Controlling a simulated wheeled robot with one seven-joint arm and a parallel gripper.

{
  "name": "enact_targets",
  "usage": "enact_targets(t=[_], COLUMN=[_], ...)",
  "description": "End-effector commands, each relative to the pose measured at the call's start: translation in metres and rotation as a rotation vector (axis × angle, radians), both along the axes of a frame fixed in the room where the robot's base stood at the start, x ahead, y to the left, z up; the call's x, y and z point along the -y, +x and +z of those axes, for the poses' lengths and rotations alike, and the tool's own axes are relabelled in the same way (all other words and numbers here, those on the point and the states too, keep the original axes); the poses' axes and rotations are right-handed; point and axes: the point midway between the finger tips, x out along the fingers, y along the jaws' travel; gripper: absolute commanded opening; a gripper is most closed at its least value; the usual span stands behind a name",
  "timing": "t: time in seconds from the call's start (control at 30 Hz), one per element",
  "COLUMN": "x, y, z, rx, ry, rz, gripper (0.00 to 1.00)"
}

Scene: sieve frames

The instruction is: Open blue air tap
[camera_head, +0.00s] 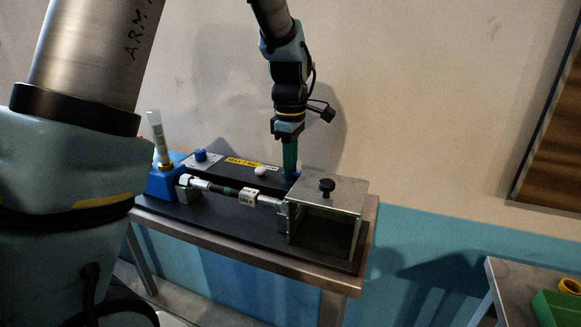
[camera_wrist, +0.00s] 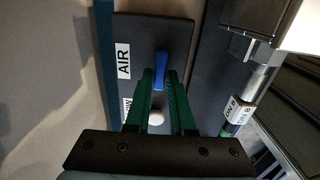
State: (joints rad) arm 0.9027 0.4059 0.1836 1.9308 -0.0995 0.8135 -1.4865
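The blue tap handle (camera_wrist: 160,68) stands on a dark panel beside a white AIR label (camera_wrist: 123,61) in the wrist view. My gripper (camera_wrist: 160,77) has its two green fingers apart, with the lower end of the blue handle between their tips. The gap is about as wide as the handle, and I cannot tell whether the fingers press on it. In the head view my gripper (camera_head: 291,172) points straight down at the back of the bench, behind the metal box.
A metal box (camera_head: 345,199) with a black knob (camera_head: 326,186) stands close right of my gripper. A white knob (camera_head: 260,171) is to its left. A pipe with labels (camera_head: 228,191) runs to a blue block (camera_head: 163,184). The wall is behind the bench (camera_head: 312,279).

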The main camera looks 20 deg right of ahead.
Motion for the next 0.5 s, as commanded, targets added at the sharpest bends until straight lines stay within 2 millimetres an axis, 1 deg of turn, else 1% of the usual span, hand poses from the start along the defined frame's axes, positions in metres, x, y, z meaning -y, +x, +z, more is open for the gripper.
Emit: enact_targets(t=[0.03,0.17,0.5], x=[0.0001,0.0001,-0.0001], y=[0.0001,-0.0001,-0.0003], z=[0.0001,0.0002,0.0002], rx=[0.0,0.0,-0.001], ry=[0.0,0.0,0.001], rz=[0.0,0.0,0.0], gripper=[0.15,0.0,0.0])
